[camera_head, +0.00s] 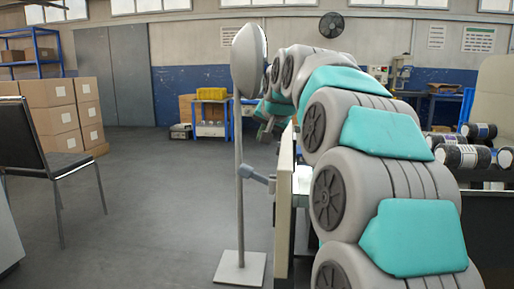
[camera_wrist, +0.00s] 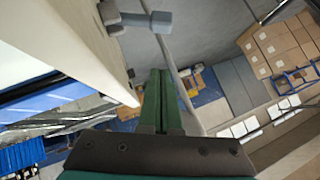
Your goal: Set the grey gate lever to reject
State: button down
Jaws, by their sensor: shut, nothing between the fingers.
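A grey-blue lever (camera_head: 258,178) sticks out to the left from the edge of an upright cream panel (camera_head: 285,205) in the head view. I take it to be the gate lever. In the wrist view its blocky end (camera_wrist: 161,22) is near the top, past my fingertips and apart from them. No reject marking is readable, so its setting cannot be told. My gripper (camera_wrist: 160,72) has green fingers pressed together with nothing between them. In the head view my gripper (camera_head: 266,125) is small, above the lever and partly hidden by my arm.
A stand with a thin pole (camera_head: 239,190) and an oval head rises just left of the lever. A chair (camera_head: 50,160) and stacked cartons (camera_head: 62,118) are at the left. Dark rolls (camera_head: 462,156) lie on the right. Open floor lies left of the stand.

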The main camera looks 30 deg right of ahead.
send_over(240, 173)
jog(key=s+d, duration=0.3)
jog(key=d, duration=0.1)
notch_tip(240, 173, down, 6)
jog(key=shift+w+a+f, duration=0.2)
jog(key=shift+a+f, duration=0.05)
jog(key=shift+f, duration=0.35)
jog(key=shift+w+a+f, duration=0.2)
jog(key=shift+f, duration=0.45)
jog(key=shift+w+a+f, duration=0.2)
jog(key=shift+a+f, duration=0.05)
jog(key=shift+f, duration=0.35)
